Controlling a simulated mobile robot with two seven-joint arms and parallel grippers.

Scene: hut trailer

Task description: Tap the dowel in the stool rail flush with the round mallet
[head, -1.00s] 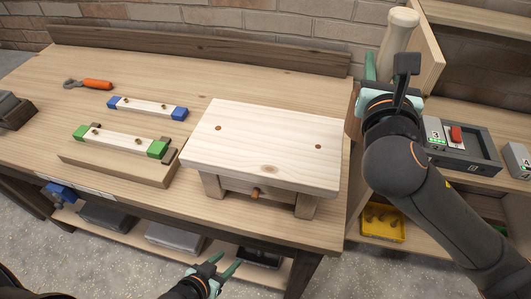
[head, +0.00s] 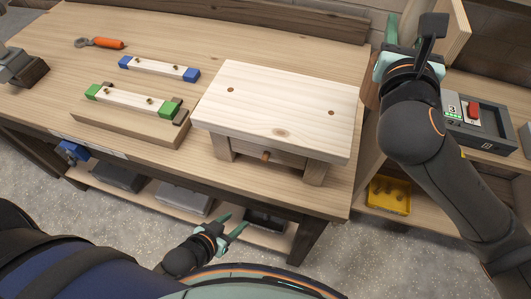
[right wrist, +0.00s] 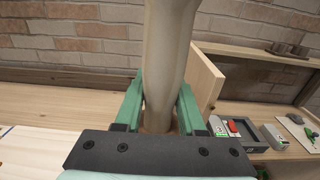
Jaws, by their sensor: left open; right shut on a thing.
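The pale stool (head: 280,100) stands on the bench. A dowel (head: 265,157) sticks out of the rail under the front edge of its top. My right gripper (head: 390,48) is raised right of the stool. It is shut on a pale round wooden handle, which I take as the mallet's (right wrist: 168,50), upright between its fingers in the right wrist view. A brown piece (head: 368,95) shows below that gripper; I cannot tell if it is the mallet's head. My left gripper (head: 229,227) is open and empty, low in front of the bench and apart from the stool.
Left of the stool are a green-ended rail (head: 130,102) on a wooden base, a blue-ended rail (head: 158,68) and an orange-handled tool (head: 105,43). A grey box with a red switch (head: 474,115) and a yellow bin (head: 388,196) are at the right. Free bench surrounds the stool's left and back.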

